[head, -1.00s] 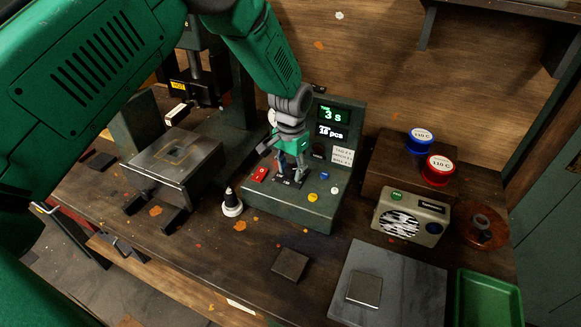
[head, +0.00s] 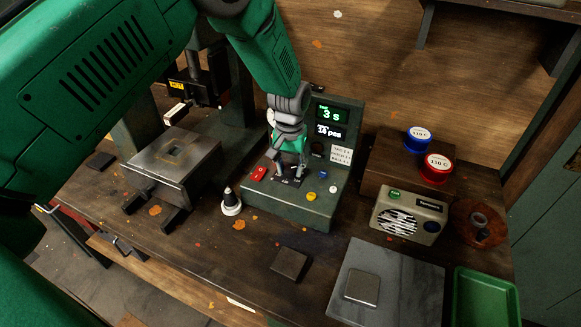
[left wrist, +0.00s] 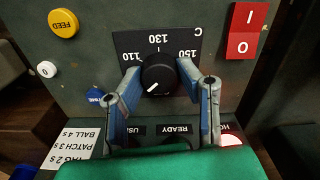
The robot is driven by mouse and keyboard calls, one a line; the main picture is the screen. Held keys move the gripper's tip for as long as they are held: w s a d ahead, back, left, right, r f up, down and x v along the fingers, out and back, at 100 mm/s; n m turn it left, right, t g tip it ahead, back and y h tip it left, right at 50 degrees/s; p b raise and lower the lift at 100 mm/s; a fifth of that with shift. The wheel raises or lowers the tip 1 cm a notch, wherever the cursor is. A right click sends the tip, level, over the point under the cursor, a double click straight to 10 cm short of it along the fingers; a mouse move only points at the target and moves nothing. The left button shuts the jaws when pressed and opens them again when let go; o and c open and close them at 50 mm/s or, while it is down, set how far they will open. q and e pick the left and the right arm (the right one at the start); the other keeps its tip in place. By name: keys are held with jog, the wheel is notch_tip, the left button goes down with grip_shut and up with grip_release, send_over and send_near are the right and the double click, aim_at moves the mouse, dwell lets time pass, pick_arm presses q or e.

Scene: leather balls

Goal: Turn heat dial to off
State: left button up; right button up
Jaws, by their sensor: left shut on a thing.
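The heat dial (left wrist: 158,75) is a round black knob with a white pointer line, seen in the left wrist view. Its black plate (left wrist: 135,42) is marked 110, 130 and 150. The pointer line aims down-left in that view, below the 110 mark. My left gripper (left wrist: 159,74) is shut on the dial, one blue-and-grey finger on each side. In the head view my left gripper (head: 291,175) is over the sloped front of the green control box (head: 290,207), and it hides the dial. My right gripper is not in view.
A red I/O switch (left wrist: 245,30) and a yellow FEED button (left wrist: 63,23) are near the dial. The press with its metal block (head: 175,160) stands left.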

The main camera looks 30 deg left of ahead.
aim_at(291, 167)
pick_arm(q)
jog(key=shift+w+r, duration=0.1)
jog(key=shift+w, duration=0.05)
dwell(0.5)
jog(key=o, duration=1.1)
jog(key=shift+o, duration=0.2)
notch_tip(291, 167, up, 12)
